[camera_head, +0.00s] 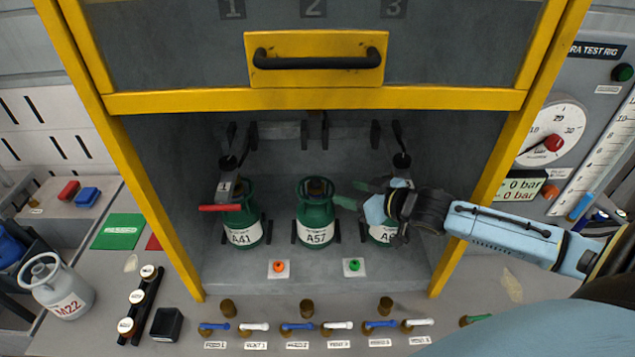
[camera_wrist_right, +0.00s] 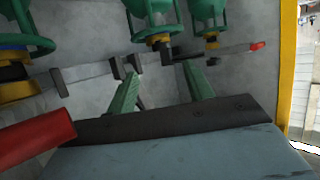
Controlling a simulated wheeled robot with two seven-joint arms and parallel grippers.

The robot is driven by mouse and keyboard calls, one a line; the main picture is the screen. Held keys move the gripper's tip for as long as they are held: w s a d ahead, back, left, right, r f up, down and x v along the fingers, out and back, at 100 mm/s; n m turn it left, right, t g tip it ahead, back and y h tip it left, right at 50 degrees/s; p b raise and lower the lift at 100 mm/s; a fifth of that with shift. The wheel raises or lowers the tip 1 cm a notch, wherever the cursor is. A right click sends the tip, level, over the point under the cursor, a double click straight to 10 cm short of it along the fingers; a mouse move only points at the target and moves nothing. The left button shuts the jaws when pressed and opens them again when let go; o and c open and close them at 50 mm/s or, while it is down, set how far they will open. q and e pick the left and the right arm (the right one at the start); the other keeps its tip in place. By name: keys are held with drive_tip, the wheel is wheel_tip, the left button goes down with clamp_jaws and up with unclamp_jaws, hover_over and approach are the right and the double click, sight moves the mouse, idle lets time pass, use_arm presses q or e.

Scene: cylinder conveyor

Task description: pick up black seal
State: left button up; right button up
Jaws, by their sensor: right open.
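I cannot make out a separate black seal with certainty. A small dark ring (camera_wrist_right: 12,73) shows at the brass valve of the nearest green cylinder, at the left of the right wrist view. In the head view, three green cylinders stand in the bay: A41 (camera_head: 241,222), A57 (camera_head: 316,222) and a third (camera_head: 382,234), partly hidden by my right gripper (camera_head: 350,194). That gripper reaches in from the right, its green fingers pointing towards A57. In the right wrist view the fingers (camera_wrist_right: 160,88) are apart with nothing between them. My left gripper is out of view.
A yellow-framed guard (camera_head: 320,100) hangs above the bay. Red handles stand near A41 (camera_head: 220,208) and close in the right wrist view (camera_wrist_right: 35,138). A black box (camera_head: 166,324), a grey M22 cylinder (camera_head: 58,288) and a green mat (camera_head: 118,231) sit left. Coloured valve levers (camera_head: 300,327) line the front.

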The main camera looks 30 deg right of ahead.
sight(319, 183)
drive_tip(key=x, duration=0.9)
drive_tip(key=shift+w+r, duration=0.25)
drive_tip(key=shift+w, duration=0.2)
drive_tip(key=shift+w+a+f, duration=0.15)
drive_tip(key=shift+w+f, duration=0.1)
drive_tip(key=shift+w, duration=0.1)
clamp_jaws()
